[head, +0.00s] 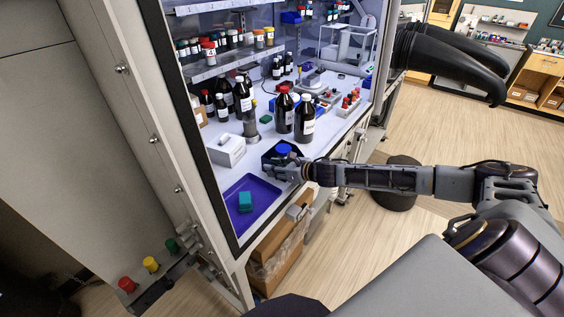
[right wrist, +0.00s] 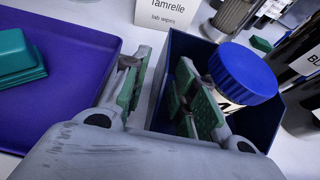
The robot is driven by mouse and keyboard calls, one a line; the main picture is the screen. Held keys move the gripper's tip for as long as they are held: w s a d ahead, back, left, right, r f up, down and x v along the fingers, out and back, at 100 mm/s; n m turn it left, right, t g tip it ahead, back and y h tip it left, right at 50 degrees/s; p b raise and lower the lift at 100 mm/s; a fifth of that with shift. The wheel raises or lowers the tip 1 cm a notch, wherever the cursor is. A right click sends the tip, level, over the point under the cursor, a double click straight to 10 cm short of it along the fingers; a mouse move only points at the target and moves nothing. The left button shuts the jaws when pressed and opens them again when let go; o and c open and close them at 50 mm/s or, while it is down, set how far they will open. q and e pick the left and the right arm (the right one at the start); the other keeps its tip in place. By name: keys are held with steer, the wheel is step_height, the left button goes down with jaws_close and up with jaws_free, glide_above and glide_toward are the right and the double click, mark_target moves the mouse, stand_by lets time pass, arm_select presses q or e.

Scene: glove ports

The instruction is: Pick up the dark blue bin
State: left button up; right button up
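The dark blue bin (head: 268,158) stands on the white work surface of the cabinet, beside a purple tray. In the right wrist view the open-topped bin (right wrist: 162,104) holds a jar with a blue lid (right wrist: 243,73). My right gripper (head: 285,168) is at the bin. In the right wrist view my right gripper (right wrist: 160,88) has its fingers apart. One finger is outside the bin's near wall and the other is inside, beside the jar, with the wall between them. The fingers hide part of the bin. My left gripper is not in view.
The purple tray (head: 262,212) with a teal block (head: 245,202) lies left of the bin. A white wipes box (head: 228,150) and dark bottles (head: 304,122) stand close behind. The cabinet's frame edge (head: 222,215) borders the opening. Black gloves (head: 450,60) hang at the right.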

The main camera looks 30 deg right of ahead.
steer(key=shift+x, duration=0.85)
steer(key=shift+c, duration=0.4)
jaws_close()
